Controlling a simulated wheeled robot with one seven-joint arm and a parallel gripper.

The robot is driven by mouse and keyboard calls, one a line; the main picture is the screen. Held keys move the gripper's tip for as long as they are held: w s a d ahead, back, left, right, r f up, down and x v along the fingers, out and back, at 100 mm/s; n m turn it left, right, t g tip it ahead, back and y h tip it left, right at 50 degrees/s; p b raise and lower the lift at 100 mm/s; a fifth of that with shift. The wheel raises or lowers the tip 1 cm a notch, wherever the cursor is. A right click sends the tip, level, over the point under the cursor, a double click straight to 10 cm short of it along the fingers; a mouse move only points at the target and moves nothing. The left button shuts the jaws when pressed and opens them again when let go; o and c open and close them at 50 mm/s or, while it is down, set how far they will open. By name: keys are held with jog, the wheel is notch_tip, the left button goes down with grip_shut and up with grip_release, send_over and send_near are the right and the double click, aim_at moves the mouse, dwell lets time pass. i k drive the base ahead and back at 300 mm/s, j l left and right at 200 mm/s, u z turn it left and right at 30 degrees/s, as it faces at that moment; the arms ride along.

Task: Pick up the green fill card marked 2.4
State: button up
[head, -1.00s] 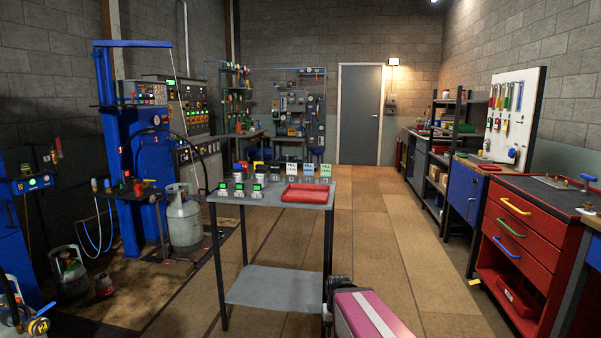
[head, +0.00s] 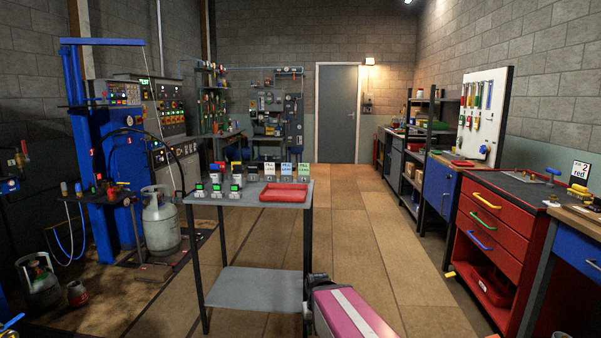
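A small green card (head: 303,170) stands upright on a dark base at the back right of the grey cart's top (head: 235,190). It is the rightmost in a row with a blue card (head: 286,169) and a white card (head: 269,169). The number on the green card is too small to read. My arm, pink with a white stripe, shows at the bottom middle, in front of the cart and low. A dark part (head: 318,283) is at its far end. I cannot make out fingers there or anything held. The green card stands apart from my arm.
A red tray (head: 285,192) lies on the cart in front of the cards. Several small devices with green displays (head: 217,190) stand at its left. A red drawer cabinet (head: 505,235) is at the right. The floor (head: 345,230) right of the cart is clear.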

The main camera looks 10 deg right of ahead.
aim_at(303, 168)
jog(key=i+l+u, duration=0.1)
jog(key=i+l, duration=0.2)
jog(key=i+l+u, duration=0.15)
jog(key=l, duration=0.3)
jog(key=i+l+u, duration=0.1)
jog(key=i+l, duration=0.25)
